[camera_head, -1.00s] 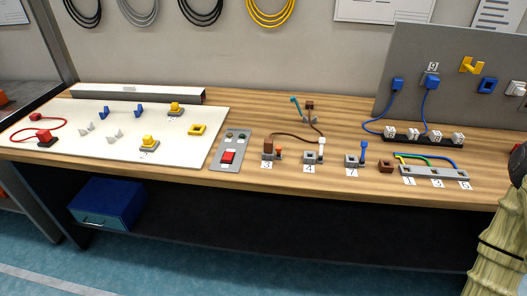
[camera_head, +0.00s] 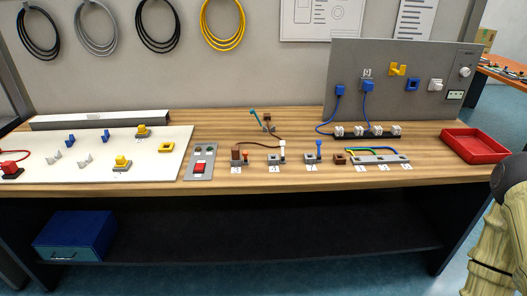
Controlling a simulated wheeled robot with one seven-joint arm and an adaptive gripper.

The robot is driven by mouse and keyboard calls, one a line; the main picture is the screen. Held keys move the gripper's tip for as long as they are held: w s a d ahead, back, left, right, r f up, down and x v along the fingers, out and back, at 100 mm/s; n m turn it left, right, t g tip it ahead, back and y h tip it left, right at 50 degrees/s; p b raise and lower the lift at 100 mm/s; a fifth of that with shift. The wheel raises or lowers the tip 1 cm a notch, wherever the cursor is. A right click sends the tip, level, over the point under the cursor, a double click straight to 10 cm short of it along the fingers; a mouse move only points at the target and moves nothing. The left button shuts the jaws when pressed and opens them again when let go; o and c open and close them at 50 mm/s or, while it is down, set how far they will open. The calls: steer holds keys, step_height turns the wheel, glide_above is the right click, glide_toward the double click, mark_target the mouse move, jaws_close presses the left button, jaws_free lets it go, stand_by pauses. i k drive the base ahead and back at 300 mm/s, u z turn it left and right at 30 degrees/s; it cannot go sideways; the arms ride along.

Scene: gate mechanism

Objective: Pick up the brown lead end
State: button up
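A brown lead (camera_head: 258,138) lies on the wooden bench, right of the grey panel with the red button. It runs by a brown block (camera_head: 236,153) on the socket numbered 3 and toward a white-topped lever (camera_head: 282,147) on the socket beside it. A small brown end piece (camera_head: 267,117) stands farther back, next to a teal stick (camera_head: 254,114). Where the lead joins these pieces is too small to tell. Part of my arm shows at the right edge; my gripper is out of view.
A blue-handled socket (camera_head: 313,152), a loose brown block (camera_head: 339,158) and a wired grey strip (camera_head: 380,159) stand to the right. A grey panel (camera_head: 360,105) rises behind. A red tray (camera_head: 473,147) is at the right end. A white board (camera_head: 100,171) covers the left.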

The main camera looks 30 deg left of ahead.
mark_target(235, 150)
steer(key=z, duration=0.15)
steer(key=i, duration=0.7)
steer(key=u, duration=0.55)
steer(key=i, duration=0.6)
steer(key=u, duration=0.5)
steer(key=k, duration=0.5)
steer(key=u, duration=2.15)
steer(key=k, duration=0.35)
steer(key=z, duration=0.9)
